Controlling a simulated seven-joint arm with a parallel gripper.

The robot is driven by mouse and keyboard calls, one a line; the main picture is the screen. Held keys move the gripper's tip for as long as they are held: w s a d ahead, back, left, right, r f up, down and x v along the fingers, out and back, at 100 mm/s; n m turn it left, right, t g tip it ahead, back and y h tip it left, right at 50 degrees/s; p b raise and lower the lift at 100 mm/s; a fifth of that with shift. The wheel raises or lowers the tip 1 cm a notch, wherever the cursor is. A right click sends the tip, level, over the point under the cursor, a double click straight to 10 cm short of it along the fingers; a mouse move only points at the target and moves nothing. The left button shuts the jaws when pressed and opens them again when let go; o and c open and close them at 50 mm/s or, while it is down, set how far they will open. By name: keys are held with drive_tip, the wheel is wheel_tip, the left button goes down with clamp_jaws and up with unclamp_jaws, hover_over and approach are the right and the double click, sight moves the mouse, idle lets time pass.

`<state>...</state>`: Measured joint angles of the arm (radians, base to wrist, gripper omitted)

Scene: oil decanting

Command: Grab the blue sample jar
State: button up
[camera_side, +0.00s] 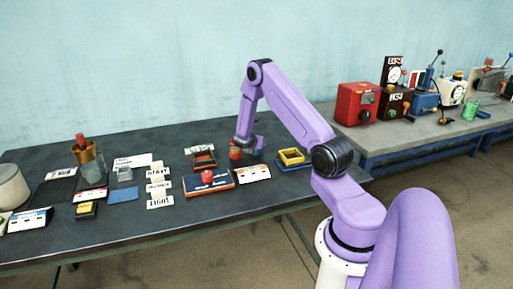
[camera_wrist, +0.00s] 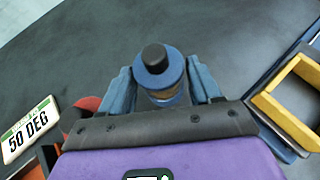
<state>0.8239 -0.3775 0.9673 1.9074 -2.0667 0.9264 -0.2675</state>
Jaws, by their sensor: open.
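The blue sample jar (camera_wrist: 160,75) has a black cap and a blue shoulder, with a yellowish band lower down. In the wrist view it stands between the two blue fingers of my gripper (camera_wrist: 163,88). The fingers are open, one on each side of the jar, and I cannot tell whether either touches it. The jar's lower part is hidden by the gripper's dark front edge. In the side view my gripper (camera_side: 250,147) is low over the dark table's back right part, and I cannot make out the jar clearly there.
A red object (camera_wrist: 88,103) and a "50 DEG" card (camera_wrist: 30,130) are left of my gripper. A yellow square frame (camera_wrist: 300,92) on a blue base is to the right. Cards, including HEAVY (camera_side: 158,172) and LIGHT (camera_side: 160,202), lie farther left on the table.

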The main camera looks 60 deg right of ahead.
drive_tip(key=shift+d+f, duration=0.1)
drive_tip(key=shift+d, duration=0.15)
drive_tip(key=c, duration=0.8)
drive_tip(key=shift+r, duration=0.2)
